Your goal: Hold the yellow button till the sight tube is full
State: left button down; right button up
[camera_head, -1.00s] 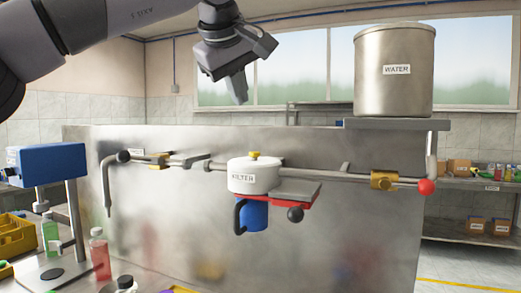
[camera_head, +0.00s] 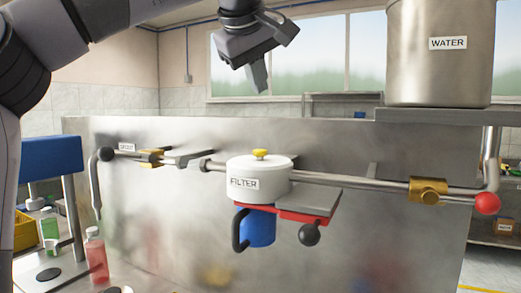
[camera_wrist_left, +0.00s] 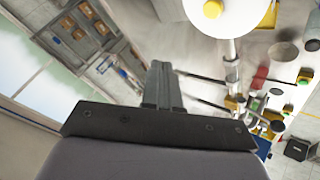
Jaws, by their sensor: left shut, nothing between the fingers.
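The yellow button (camera_head: 260,154) sits on top of the white filter housing (camera_head: 243,186), labelled FILTER; its top stands up and looks unpressed. In the left wrist view the yellow button (camera_wrist_left: 213,9) shows at the top edge, right of the fingers. My left gripper (camera_head: 258,78) is shut and empty, pointing down, above the button in the picture and clear of it. Its fingers also show in the wrist view (camera_wrist_left: 162,85). A blue cylinder (camera_head: 262,228) with a black handle is under the filter. I cannot make out a sight tube for certain. My right gripper is not in view.
A steel WATER tank (camera_head: 440,60) stands at the right, with a pipe and brass valve (camera_head: 428,190) ending near a red ball (camera_head: 487,203). A red-edged plate with a black knob (camera_head: 309,234) juts out beside the filter. Bottles (camera_head: 96,255) stand at the left.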

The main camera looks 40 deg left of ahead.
pick_arm(q)
jog(key=shift+f, duration=0.1)
jog(key=b, duration=0.2)
send_over(257, 151)
notch_tip(257, 151, down, 7)
jog(key=shift+w+f, duration=0.1)
jog(key=shift+f, duration=0.7)
jog(key=shift+f, duration=0.2)
dwell(1.4)
jog(key=shift+f+b, duration=0.25)
jog(key=shift+b, duration=0.05)
